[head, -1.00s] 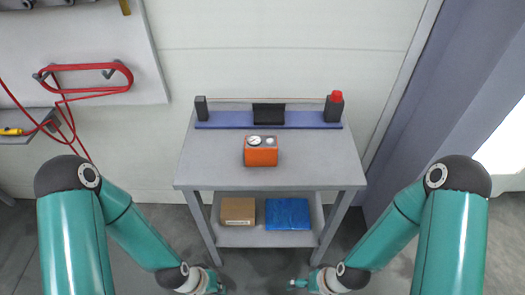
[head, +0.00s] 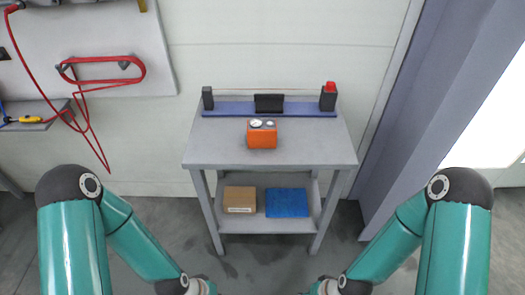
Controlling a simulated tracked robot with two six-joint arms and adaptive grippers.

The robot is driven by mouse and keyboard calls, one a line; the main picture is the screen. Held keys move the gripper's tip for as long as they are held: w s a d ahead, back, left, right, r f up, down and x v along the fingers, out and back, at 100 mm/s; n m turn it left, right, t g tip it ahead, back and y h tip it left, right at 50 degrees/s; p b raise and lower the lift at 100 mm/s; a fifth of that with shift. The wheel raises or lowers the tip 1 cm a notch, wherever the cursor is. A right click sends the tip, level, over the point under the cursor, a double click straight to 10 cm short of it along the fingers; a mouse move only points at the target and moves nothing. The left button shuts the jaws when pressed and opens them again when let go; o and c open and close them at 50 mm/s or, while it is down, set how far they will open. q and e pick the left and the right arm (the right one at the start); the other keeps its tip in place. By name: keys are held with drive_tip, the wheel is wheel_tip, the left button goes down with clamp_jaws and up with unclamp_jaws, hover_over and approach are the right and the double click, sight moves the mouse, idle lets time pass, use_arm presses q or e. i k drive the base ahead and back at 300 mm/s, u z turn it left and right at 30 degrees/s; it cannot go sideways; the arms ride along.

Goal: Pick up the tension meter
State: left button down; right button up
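The tension meter is likely the small orange box (head: 262,138) with two round dials on its top. It sits upright on the grey table (head: 215,148), a little in front of the blue rail. Both my arms reach in from the lower left and lower right. Their grippers are at or below the bottom edge of the head view, so their fingers cannot be made out. Both are well short of the table and apart from the orange box.
A blue rail (head: 225,109) with dark blocks and a red-topped post (head: 328,97) runs along the table's back. A cardboard box (head: 240,199) and a blue package (head: 287,203) lie on the lower shelf. A red hose (head: 104,82) hangs at left. The table's front is clear.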

sight(260, 136)
drive_tip(key=k, duration=0.9)
drive_tip(key=z, duration=0.2)
drive_tip(key=i, duration=1.7)
drive_tip(key=u, duration=0.75)
